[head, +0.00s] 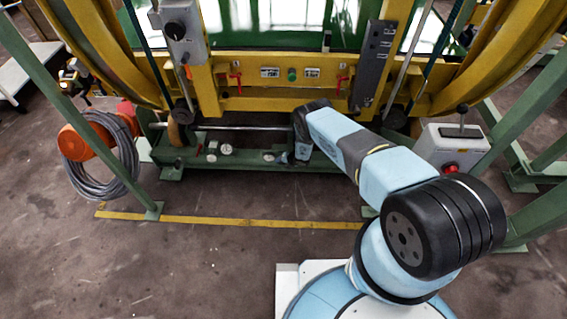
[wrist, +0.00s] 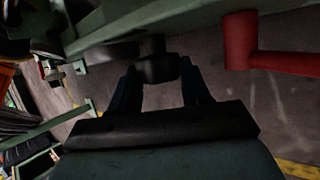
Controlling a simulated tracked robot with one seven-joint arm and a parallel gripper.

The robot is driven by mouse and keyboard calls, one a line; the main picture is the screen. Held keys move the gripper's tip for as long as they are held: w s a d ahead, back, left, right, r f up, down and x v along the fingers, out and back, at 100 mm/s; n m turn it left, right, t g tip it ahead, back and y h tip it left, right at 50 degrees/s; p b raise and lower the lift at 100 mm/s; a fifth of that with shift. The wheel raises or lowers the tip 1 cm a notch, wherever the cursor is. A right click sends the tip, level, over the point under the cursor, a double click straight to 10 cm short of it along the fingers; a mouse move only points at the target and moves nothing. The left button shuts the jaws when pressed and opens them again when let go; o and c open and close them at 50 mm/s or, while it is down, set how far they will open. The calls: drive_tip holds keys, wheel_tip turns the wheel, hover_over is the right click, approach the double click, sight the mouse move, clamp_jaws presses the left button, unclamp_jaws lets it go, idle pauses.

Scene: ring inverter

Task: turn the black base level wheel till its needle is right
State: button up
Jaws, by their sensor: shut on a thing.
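The black base level wheel (wrist: 160,70) shows in the wrist view as a dark round knob under the edge of a green beam. My gripper (wrist: 159,78) has one finger on each side of it and is shut on it. In the head view my gripper (head: 286,158) is low at the green base beam, right of the small round gauges, and my arm hides most of the wheel. A pale round gauge (head: 226,149) and another gauge (head: 268,157) sit on the base beam. Their needles are too small to read, and I cannot tell which belongs to the wheel.
A red pipe-like handle (wrist: 283,62) is close on the right in the wrist view. The yellow ring frame (head: 255,104) with red levers rises behind the base. A grey cable coil (head: 100,160) hangs at the left. The floor in front is clear, with a yellow strip (head: 250,222).

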drive_tip(key=shift+s+d+f+m+y, duration=0.1)
drive_tip(key=shift+d+m+y, duration=0.05)
drive_tip(key=shift+y, duration=0.4)
drive_tip(key=shift+d+f+m+y, duration=0.1)
drive_tip(key=shift+m+y, duration=0.05)
drive_tip(key=shift+y, duration=0.4)
drive_tip(key=o, duration=1.1)
drive_tip(key=shift+r, duration=0.1)
drive_tip(key=shift+c, duration=0.2)
drive_tip(key=v, duration=1.3)
drive_tip(key=shift+s+d, duration=0.25)
drive_tip(key=shift+d, duration=0.05)
